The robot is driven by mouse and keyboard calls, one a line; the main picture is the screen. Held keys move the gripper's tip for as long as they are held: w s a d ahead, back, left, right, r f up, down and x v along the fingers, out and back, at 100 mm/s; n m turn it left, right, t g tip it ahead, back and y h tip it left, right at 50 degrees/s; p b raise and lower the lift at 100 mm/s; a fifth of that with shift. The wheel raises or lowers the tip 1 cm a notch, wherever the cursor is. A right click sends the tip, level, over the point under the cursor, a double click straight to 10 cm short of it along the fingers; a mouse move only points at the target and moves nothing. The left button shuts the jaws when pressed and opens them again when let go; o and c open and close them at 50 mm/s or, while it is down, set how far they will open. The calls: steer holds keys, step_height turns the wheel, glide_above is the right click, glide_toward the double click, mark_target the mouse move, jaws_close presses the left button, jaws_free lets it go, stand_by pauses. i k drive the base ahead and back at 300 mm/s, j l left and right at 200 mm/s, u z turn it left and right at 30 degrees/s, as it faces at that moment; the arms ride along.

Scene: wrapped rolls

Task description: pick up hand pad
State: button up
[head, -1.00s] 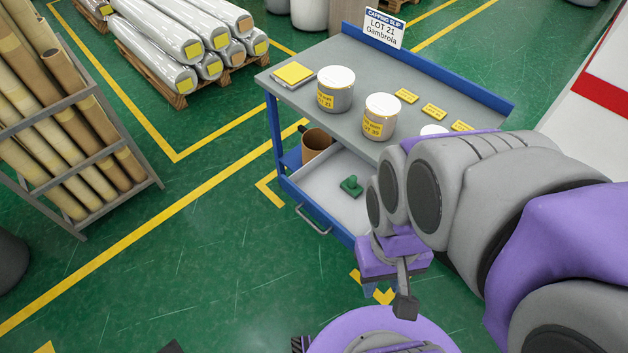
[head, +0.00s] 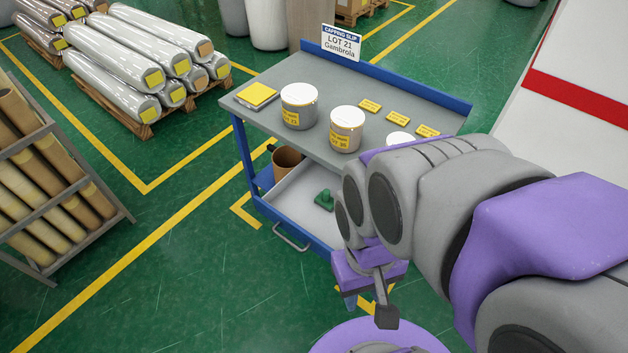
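A small dark green pad with a raised knob (head: 325,200), which looks like the hand pad, sits in the pale lower tray (head: 290,205) of a blue and grey cart. My gripper (head: 372,302) hangs in front of the cart, to the right of and nearer than the green pad. One dark fingertip shows clearly; the other is largely hidden, so its opening cannot be read. The gripper is apart from the green pad. My arm hides the right part of the cart.
The cart top (head: 300,72) holds lidded tubs (head: 299,108), yellow labels (head: 398,117) and a yellow-topped pad (head: 257,95). A brown cylinder (head: 286,160) stands below. A handle (head: 290,238) juts from the front. Green floor at left is clear up to the roll rack (head: 60,200).

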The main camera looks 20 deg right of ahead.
mark_target(324, 199)
steer(key=i+j+z, duration=0.1)
steer(key=z, duration=0.3)
steer(key=j+z, duration=0.4)
steer(key=i+j+z, duration=0.1)
steer(key=z, duration=0.25)
steer(key=j+z, duration=0.25)
steer(key=z, duration=0.15)
steer(key=j+z, duration=0.1)
steer(key=j, duration=0.4)
steer(key=k+j, duration=0.1)
steer(key=j, duration=0.4)
steer(key=j+z, duration=0.15)
steer(key=j, duration=0.35)
steer(key=k, duration=0.05)
